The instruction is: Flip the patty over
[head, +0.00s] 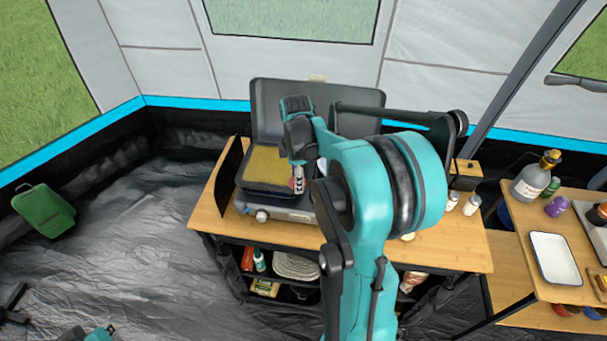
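The stove (285,213) stands on the wooden table with a dark lid raised behind it. Its griddle (268,163) has a yellowish surface. I cannot make out a patty; my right arm hides part of the cooking area. That teal arm rises through the middle of the head view and bends over the stove. My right gripper (298,180) is over the griddle's right side, small and partly covered, so its finger state is unclear. My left gripper (14,303) is low at the left edge, over the floor, far from the stove. Its dark fingers look apart and empty.
The wooden table (455,250) has small bottles (472,203) at its right end. A second table at right holds a white tray (554,258) and a large bottle (533,177). The floor between bag and table is clear.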

